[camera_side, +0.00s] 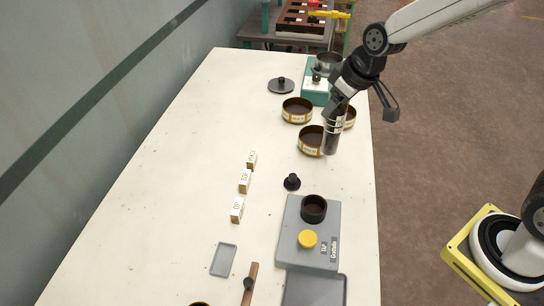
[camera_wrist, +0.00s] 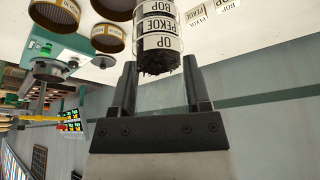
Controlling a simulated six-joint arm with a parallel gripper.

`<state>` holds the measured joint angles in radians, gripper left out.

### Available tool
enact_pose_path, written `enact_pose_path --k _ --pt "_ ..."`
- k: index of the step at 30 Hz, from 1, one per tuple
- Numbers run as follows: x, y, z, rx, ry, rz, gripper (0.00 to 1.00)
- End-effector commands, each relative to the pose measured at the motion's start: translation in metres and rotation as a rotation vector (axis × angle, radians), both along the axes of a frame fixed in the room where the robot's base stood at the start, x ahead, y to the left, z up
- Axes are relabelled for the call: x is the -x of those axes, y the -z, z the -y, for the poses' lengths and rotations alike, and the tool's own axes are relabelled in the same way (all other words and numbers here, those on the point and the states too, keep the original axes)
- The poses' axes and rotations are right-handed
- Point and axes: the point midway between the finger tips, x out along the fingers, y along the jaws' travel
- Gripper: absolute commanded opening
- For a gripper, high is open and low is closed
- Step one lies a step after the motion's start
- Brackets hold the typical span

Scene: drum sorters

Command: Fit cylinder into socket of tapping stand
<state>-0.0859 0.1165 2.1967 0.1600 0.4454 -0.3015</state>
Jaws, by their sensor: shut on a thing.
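The cylinder (camera_side: 331,143) is a clear-grey tube with white label bands, roughly upright in the side view. In the wrist view the cylinder (camera_wrist: 158,42) shows bands reading BOP, PEKOE and OP, with dark leaf at the near end. My gripper (camera_side: 337,112) is shut on it; in the wrist view the gripper's fingers (camera_wrist: 160,68) flank it. The tapping stand (camera_side: 292,252) is a grey box near the table's front right. Its socket (camera_side: 314,204) is a dark, round, open-topped ring, apart from the cylinder. A yellow button (camera_side: 307,239) sits in front of the socket.
Round labelled tins (camera_side: 297,111) stand close behind and beside the cylinder. A green machine (camera_side: 315,94) is at the back. A black knobbed piece (camera_side: 292,182) lies behind the stand. Small label blocks (camera_side: 244,181) and a grey tray (camera_side: 223,260) lie left; the left table is mostly clear.

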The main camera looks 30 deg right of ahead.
Motion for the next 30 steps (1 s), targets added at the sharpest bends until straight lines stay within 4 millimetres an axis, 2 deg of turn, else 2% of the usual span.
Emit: enact_pose_path --k 1,6,15,22,30 --pt "0.005 -0.005 -0.013 0.001 -0.032 0.003 0.0" --pt "0.025 -0.016 -0.046 0.0 -0.116 0.003 0.0" --pt "0.062 -0.032 -0.091 0.001 -0.249 0.003 0.0" --pt "0.079 -0.038 -0.108 0.003 -0.305 0.002 0.0" --pt "0.084 -0.039 -0.112 0.003 -0.319 0.002 0.0"
